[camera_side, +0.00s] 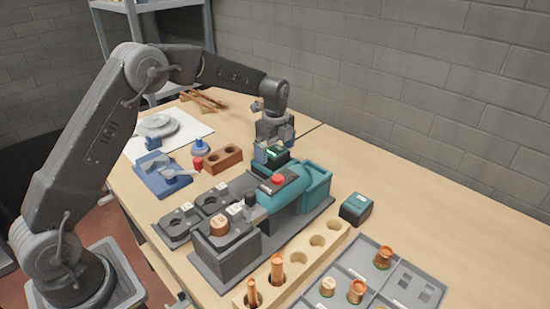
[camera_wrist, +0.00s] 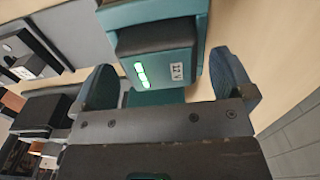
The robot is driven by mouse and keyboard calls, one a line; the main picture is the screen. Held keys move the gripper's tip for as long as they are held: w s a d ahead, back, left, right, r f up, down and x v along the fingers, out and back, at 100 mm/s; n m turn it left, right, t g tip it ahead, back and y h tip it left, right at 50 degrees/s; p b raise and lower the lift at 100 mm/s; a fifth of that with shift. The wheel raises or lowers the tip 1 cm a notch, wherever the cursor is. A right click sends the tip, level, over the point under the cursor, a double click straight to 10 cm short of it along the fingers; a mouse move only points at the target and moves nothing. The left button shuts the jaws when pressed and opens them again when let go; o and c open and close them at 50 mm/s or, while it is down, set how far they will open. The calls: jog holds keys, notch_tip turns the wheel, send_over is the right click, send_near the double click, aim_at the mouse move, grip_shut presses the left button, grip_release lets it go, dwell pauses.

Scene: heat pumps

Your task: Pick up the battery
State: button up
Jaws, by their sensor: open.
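A black and teal battery (camera_side: 274,155) with lit green bars sits at the back of the teal device (camera_side: 290,187). My gripper (camera_side: 272,143) is above this battery, pointing down. In the wrist view the battery (camera_wrist: 155,58) shows its green bars and a small white label. The open fingers of my gripper (camera_wrist: 167,82) stand on either side of its near end, with visible gaps. I cannot tell how deep the fingers reach.
A pale wooden rack (camera_side: 290,268) with copper rods and a grey divided tray (camera_side: 370,275) with copper parts lie in front. A blue fixture (camera_side: 163,175) and a brown block with holes (camera_side: 223,159) are at left.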

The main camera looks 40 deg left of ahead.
aim_at(273, 150)
jog(key=shift+f, duration=0.7)
jog(key=shift+c, duration=0.4)
jog(key=shift+r, duration=0.1)
jog(key=c, duration=1)
jog(key=shift+r, duration=0.5)
jog(key=r, duration=0.3)
jog(key=shift+s+a+r, duration=0.15)
jog(key=shift+a+r, duration=0.15)
jog(key=shift+a, duration=0.05)
jog(key=s+a+r, duration=0.2)
jog(key=a, duration=0.1)
jog(key=s+a+r, duration=0.2)
jog(key=a, duration=0.1)
jog(key=s+a+r, duration=0.2)
jog(key=a, duration=0.1)
jog(key=shift+a+r, duration=0.1)
jog(key=shift+r, duration=0.05)
